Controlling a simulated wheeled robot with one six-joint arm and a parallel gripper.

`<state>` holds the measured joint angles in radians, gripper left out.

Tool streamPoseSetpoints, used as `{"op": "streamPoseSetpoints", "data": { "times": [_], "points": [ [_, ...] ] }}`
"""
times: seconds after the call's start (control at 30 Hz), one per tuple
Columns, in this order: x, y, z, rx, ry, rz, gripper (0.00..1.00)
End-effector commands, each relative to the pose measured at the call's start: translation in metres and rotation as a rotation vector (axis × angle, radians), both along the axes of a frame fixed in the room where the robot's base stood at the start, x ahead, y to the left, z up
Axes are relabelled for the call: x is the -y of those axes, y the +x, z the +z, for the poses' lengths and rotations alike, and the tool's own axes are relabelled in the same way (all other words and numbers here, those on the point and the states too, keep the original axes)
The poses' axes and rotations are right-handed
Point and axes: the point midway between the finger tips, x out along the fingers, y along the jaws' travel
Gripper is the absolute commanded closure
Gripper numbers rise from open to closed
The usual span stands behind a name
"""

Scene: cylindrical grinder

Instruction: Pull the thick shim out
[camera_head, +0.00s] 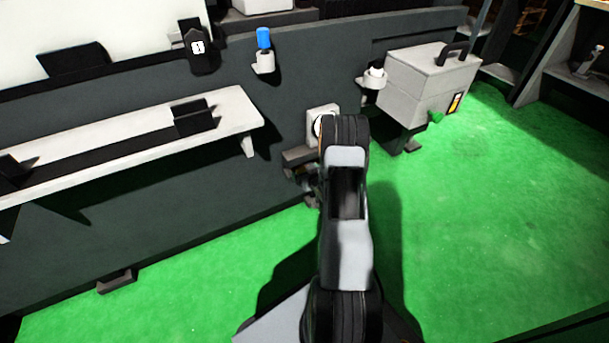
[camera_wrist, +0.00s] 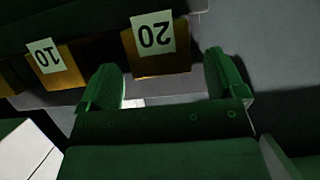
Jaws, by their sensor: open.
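In the wrist view a brass-coloured shim with a white label reading 20 upside down (camera_wrist: 163,65) sticks out from under a dark edge, above the gap between my fingers. A second brass shim, labelled 10 (camera_wrist: 63,76), is to its left, outside the left finger. I cannot tell the thicknesses from this view. My gripper (camera_wrist: 164,88) has two green fingers spread wide, with no shim visibly held. Any contact with the 20 shim is unclear. In the head view my arm hides the gripper and the shims.
A dark machine front (camera_head: 130,215) runs along the left and middle, with a white ledge (camera_head: 110,140) on it. A grey box with a black handle (camera_head: 425,88) stands to the right of my arm. A blue-topped item (camera_head: 264,38) sits on a small holder. Green floor (camera_head: 500,220) is clear at right.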

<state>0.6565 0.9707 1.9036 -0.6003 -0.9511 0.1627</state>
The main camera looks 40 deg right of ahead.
Motion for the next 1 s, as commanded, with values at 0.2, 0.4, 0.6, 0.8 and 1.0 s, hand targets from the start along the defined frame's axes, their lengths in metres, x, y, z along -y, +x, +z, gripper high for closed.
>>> {"op": "streamPoseSetpoints", "data": {
  "times": [0.2,0.4,0.6,0.8,1.0],
  "points": [
    [0.0006,0.0073,-0.0029,0.0,-0.001,0.0,0.11],
    [0.0007,0.0074,-0.0027,0.0,0.0,0.0,0.11],
    [0.0008,0.0073,-0.0026,0.0,0.0,0.0,0.26],
    [0.0009,0.0073,-0.0025,0.0,0.0,0.0,0.45],
    [0.0008,0.0073,-0.0025,0.0,-0.001,0.0,0.64]
  ]
}}
